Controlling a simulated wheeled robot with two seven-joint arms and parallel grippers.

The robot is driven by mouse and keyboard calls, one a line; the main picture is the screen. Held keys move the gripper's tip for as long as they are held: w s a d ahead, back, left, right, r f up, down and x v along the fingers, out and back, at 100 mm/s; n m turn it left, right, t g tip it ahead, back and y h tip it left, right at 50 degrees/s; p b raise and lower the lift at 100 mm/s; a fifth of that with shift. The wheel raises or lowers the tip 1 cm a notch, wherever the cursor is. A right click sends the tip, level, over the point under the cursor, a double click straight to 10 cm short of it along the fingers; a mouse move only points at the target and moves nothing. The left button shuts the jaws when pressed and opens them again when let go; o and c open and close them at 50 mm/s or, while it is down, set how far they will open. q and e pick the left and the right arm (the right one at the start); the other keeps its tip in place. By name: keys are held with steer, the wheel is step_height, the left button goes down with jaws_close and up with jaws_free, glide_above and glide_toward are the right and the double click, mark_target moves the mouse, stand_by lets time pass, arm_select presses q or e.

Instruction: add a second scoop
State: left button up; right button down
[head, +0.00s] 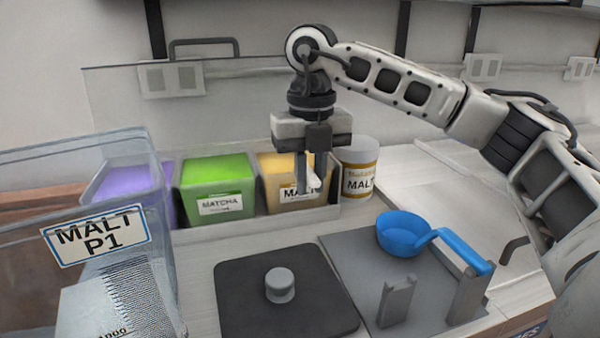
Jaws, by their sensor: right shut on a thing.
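My right gripper (313,188) points down in front of the yellow malt bin (278,168). It is shut on a small light-grey thing, mostly hidden between the fingers; I cannot tell its full shape. The bin has a MALT label, partly covered by the fingers. A blue scoop (403,233) lies on the grey plate at right, its handle resting on an upright grey stand (467,297). A clear container (60,180) labelled MALT P1 stands at the left front. My left gripper is out of view.
A green MATCHA bin (217,180) and a purple bin (128,190) stand left of the malt bin. A malt jar (359,168) stands right of it. A dark plate (285,310) with a grey knob and a second stand (397,302) are in front. The counter at back right is clear.

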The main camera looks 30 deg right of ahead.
stand_by(0.5)
